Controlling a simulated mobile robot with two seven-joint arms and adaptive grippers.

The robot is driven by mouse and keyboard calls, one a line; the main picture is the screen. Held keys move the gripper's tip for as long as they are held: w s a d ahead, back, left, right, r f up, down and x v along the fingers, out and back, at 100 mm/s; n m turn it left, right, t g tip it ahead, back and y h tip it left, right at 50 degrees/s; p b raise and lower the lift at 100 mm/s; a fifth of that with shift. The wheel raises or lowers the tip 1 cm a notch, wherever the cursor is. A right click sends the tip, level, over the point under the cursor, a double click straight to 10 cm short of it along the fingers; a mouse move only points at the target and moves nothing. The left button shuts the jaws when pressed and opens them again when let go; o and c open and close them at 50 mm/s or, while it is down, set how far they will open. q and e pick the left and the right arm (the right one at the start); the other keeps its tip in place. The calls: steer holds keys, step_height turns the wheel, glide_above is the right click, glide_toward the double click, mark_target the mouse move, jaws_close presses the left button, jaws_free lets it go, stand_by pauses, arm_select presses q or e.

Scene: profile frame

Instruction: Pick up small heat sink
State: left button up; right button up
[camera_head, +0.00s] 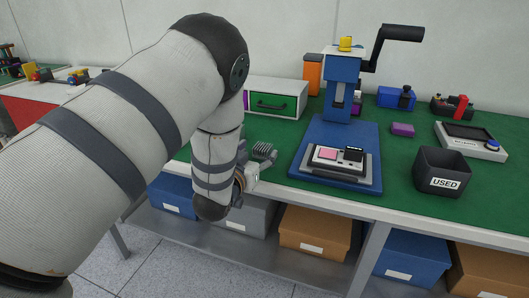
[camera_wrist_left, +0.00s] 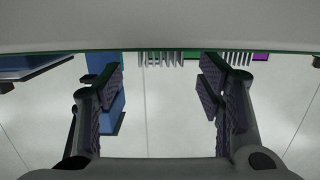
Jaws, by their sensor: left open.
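A grey finned heat sink (camera_head: 264,151) lies on the green bench top, left of the blue press. In the left wrist view, a row of pale fins (camera_wrist_left: 162,59) shows at the top, centred between my fingers and beyond their tips. A second finned piece (camera_wrist_left: 238,58) shows to its right, partly behind the right finger. I cannot tell their sizes apart. My left gripper (camera_head: 252,172) is at the bench's front edge, close to the heat sink and partly hidden by my arm. In the wrist view my left gripper (camera_wrist_left: 163,85) is open, with nothing between its fingers. My right gripper is not in view.
A blue hand press (camera_head: 340,85) with a device (camera_head: 340,160) on its base stands right of the heat sink. A drawer unit (camera_head: 275,103) is behind. A black USED bin (camera_head: 442,170) stands at the right. Boxes (camera_head: 313,232) sit on the shelf below.

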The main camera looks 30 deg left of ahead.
arm_select(q)
steer(key=x, duration=0.2)
steer(key=shift+w+a+f, duration=0.1)
steer(key=shift+w+f, duration=0.05)
steer(key=shift+w, duration=0.2)
steer(key=c, duration=1.3)
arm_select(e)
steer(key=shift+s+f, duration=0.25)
arm_select(q)
steer(key=shift+r, duration=0.5)
steer(key=r, duration=0.3)
steer(key=shift+s+r+p, duration=0.25)
steer(key=shift+r+p, duration=0.1)
steer(key=shift+p, duration=0.05)
steer(key=s+d+r+p, duration=0.3)
steer(key=s+d+r, duration=0.5)
steer(key=s, duration=0.3)
steer(key=shift+r, duration=0.2)
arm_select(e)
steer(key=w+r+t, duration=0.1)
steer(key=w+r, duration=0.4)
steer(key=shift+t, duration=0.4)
